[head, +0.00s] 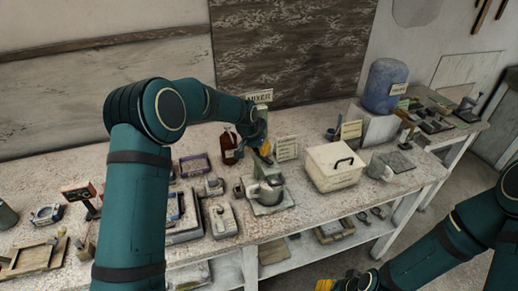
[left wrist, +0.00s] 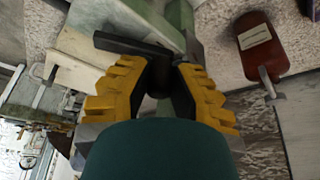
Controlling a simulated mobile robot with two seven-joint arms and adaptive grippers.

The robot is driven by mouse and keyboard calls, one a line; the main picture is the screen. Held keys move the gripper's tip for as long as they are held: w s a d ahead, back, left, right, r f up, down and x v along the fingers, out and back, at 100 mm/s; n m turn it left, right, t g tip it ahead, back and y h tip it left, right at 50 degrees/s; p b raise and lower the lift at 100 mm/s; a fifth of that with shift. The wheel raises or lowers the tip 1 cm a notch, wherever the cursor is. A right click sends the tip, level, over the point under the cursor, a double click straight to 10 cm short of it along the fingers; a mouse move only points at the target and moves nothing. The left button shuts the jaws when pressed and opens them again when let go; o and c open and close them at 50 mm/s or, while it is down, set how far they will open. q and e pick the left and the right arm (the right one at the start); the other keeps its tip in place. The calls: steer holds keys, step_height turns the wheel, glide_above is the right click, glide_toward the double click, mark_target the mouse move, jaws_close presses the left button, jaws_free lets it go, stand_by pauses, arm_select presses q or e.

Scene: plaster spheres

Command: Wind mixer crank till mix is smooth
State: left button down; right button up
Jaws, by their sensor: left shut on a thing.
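The mixer stands on the bench in the head view, with a grey metal pot (head: 268,190) at its base and a sign lettered like "MIXER" (head: 259,97) behind. My left gripper (head: 265,152) is at the upper part of the mixer, above the pot. In the left wrist view its yellow fingers are shut on the dark crank handle (left wrist: 158,76). The mix inside the pot cannot be made out. My right gripper (head: 325,286) shows only as a bit of yellow at the bottom edge, away from the mixer; its jaws cannot be judged.
A brown bottle (head: 229,147) stands left of the mixer; it also shows in the left wrist view (left wrist: 262,45). A cream lidded box (head: 334,168) stands to the right, with a metal jug (head: 378,168) beyond. A blue drum (head: 385,85) sits at the back right. Trays crowd the left.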

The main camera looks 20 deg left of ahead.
arm_select(q)
steer(key=shift+f, duration=0.1)
steer(key=shift+s+a+n+y+b, duration=0.15)
steer(key=shift+s+n+y+b, duration=0.4)
steer(key=shift+n+b, duration=0.55)
steer(key=shift+s+d+n+g+y+p, duration=0.6)
steer(key=shift+s+d+n+g+y, duration=0.45)
steer(key=shift+n, duration=2.9)
steer(key=shift+s+d+n+g+y+p, duration=0.75)
steer(key=shift+s+n, duration=0.6)
steer(key=shift+n, duration=2.55)
steer(key=shift+s+d+n+g+y+p, duration=0.5)
steer(key=shift+s+d+n+g+y, duration=0.45)
steer(key=shift+n, duration=3)
steer(key=shift+s+d, duration=0.25)
